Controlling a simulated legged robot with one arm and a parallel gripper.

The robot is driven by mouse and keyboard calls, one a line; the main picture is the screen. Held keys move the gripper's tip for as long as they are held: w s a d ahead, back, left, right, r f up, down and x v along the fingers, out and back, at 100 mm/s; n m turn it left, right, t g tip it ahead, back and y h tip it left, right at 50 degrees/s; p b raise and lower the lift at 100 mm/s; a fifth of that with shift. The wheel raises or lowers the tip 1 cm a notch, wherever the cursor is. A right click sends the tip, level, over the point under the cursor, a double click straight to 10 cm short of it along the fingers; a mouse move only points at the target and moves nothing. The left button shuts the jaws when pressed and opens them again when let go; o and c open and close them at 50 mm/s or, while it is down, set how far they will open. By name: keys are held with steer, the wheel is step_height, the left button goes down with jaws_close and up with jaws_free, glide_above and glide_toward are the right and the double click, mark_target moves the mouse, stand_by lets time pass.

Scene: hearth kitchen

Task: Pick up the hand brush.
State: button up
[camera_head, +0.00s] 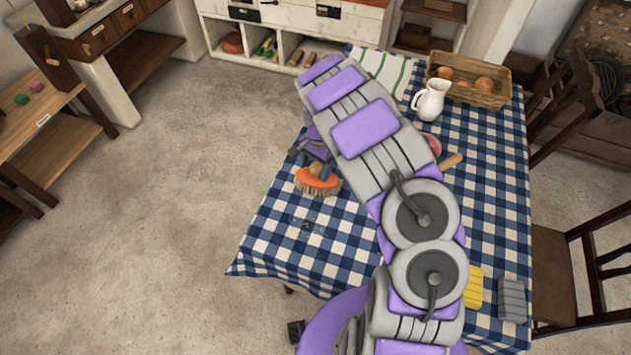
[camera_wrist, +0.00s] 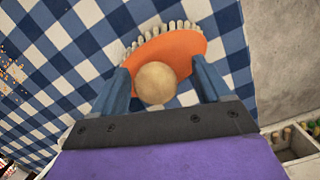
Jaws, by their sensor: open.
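The hand brush (camera_head: 311,182) has an orange body with pale bristles and lies on the checked tablecloth near the table's left edge. In the wrist view the brush (camera_wrist: 187,45) shows its orange top and a round tan knob (camera_wrist: 156,83). My gripper (camera_wrist: 161,78) is open, with one blue finger on each side of the knob. I see a gap between the knob and each finger.
The blue-checked table (camera_head: 275,245) also holds a white jug (camera_head: 431,100), a wicker basket (camera_head: 470,92), a yellow item (camera_head: 474,288) and a grey item (camera_head: 512,300). Wooden chairs (camera_head: 555,275) stand at the right. Open floor (camera_head: 170,220) lies left of the table.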

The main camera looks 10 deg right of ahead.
steer(key=shift+a+f, duration=0.1)
steer(key=shift+f, duration=0.2)
steer(key=shift+d, duration=0.8)
steer(key=shift+c, duration=2.1)
steer(key=shift+a, duration=0.5)
steer(key=c, duration=0.5)
steer(key=shift+a, duration=0.1)
steer(key=shift+c, duration=1.2)
steer(key=shift+d, duration=0.25)
jaws_close()
steer(key=shift+d, duration=0.15)
